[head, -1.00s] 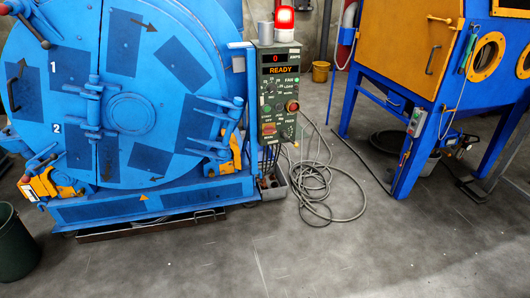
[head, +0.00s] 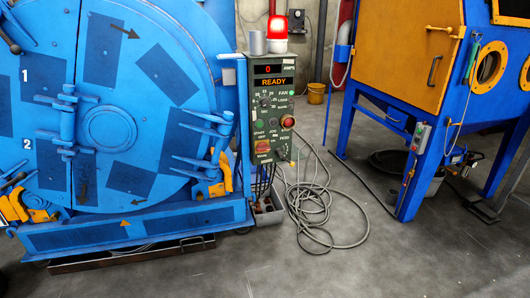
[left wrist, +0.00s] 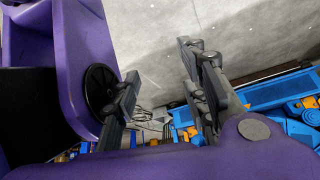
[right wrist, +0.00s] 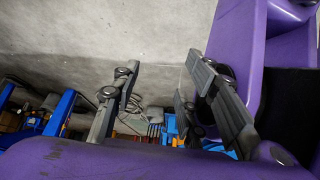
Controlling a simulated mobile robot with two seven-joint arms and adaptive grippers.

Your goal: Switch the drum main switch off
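The green control panel (head: 272,110) stands at the right side of the blue drum blaster (head: 115,120). Its display reads READY, and a red lamp (head: 277,25) on top is lit. Neither gripper shows in the head view. My left gripper (left wrist: 160,100) is open and empty in the left wrist view. My right gripper (right wrist: 160,95) is open and empty in the right wrist view. Both are away from the panel.
Looped grey cables (head: 318,210) lie on the floor right of the panel. A small grey bin (head: 266,213) sits below it. A blue cabinet with an orange door (head: 408,50) stands at the right. The front floor is clear.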

